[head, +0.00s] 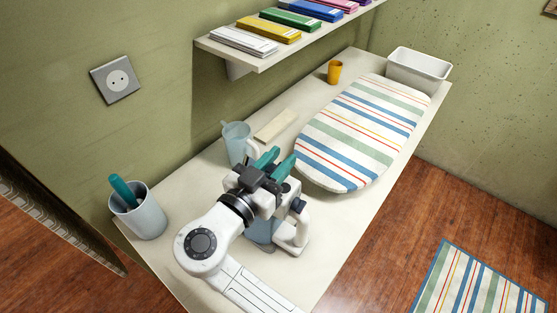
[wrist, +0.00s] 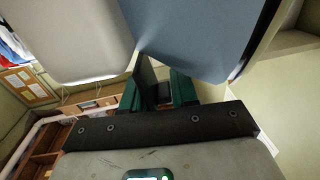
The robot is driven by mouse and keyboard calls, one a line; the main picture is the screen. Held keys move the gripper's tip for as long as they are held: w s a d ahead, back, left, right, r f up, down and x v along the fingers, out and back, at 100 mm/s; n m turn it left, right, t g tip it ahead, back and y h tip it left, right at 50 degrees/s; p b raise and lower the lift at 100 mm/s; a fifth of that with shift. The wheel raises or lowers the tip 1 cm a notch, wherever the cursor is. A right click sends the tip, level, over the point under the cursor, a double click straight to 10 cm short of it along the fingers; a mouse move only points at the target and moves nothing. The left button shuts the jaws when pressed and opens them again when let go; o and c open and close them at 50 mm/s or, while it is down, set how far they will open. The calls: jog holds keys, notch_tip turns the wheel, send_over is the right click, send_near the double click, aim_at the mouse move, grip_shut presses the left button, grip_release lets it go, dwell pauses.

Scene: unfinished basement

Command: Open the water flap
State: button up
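A white and blue iron (head: 297,234) stands on the worktop in the head view, partly hidden by my arm. No water flap can be made out for certain in either view. My gripper (head: 273,161) is above and beside the iron, with its two teal fingers apart. In the wrist view, the fingers (wrist: 156,92) show with a gap and a dark part between them. Large white and blue surfaces (wrist: 195,32), probably the iron, fill the top of that view close to the camera. I cannot tell whether the fingers touch anything.
A pale blue jug (head: 236,146) and a flat beige piece (head: 276,126) are behind my gripper. A cup (head: 147,217) holding a teal item stands at left. A striped ironing board (head: 365,130), orange cup (head: 334,72) and white bin (head: 420,70) are further right. A shelf (head: 262,62) overhangs.

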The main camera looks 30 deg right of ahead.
jog(key=shift+o, duration=0.8)
jog(key=shift+a, duration=0.1)
jog(key=b+v, duration=0.3)
jog(key=v, duration=0.7)
jog(key=shift+a, duration=0.35)
jog(key=shift+s, duration=0.2)
